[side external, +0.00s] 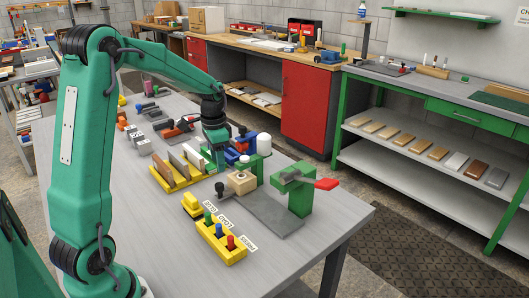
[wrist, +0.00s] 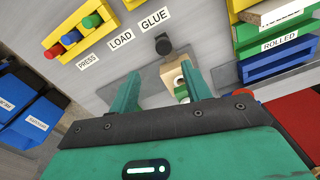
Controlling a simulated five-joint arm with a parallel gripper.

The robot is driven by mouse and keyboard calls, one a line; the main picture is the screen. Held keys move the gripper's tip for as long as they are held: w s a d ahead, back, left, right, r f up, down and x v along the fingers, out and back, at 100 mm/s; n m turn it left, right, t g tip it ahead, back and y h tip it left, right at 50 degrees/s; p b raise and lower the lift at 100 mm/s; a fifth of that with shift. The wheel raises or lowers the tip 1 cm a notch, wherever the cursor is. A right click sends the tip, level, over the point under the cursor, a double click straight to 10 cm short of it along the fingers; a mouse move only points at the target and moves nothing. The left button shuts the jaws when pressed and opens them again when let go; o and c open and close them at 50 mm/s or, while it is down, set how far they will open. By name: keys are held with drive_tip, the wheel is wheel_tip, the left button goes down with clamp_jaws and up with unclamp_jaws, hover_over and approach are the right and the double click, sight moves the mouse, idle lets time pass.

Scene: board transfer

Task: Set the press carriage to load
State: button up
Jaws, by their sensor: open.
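The press carriage shows as a pale wooden block (side external: 241,182) on a grey plate (side external: 275,214), with a black knob (side external: 219,187) at its left. In the wrist view the black knob (wrist: 163,45) is nearest the GLUE label (wrist: 154,20); the LOAD label (wrist: 120,40) and PRESS label (wrist: 87,62) follow to the left. The green press (side external: 300,196) with a red handle (side external: 326,184) stands at the right of the plate. My gripper (wrist: 160,85) is open and empty. The knob shows just beyond its fingertips, apart from them. Part of the block is hidden behind a finger.
A yellow tray (side external: 207,232) with green, blue and red pegs stands in front of the labels. The table's front right corner is clear.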

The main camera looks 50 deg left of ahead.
sight(220, 184)
drive_tip(key=shift+w+a+f, duration=0.15)
drive_tip(key=shift+a+f, duration=0.25)
drive_tip(key=shift+f, duration=0.05)
drive_tip(key=shift+f, duration=0.1)
drive_tip(key=shift+f, duration=3.8)
drive_tip(key=shift+d, duration=0.1)
clamp_jaws()
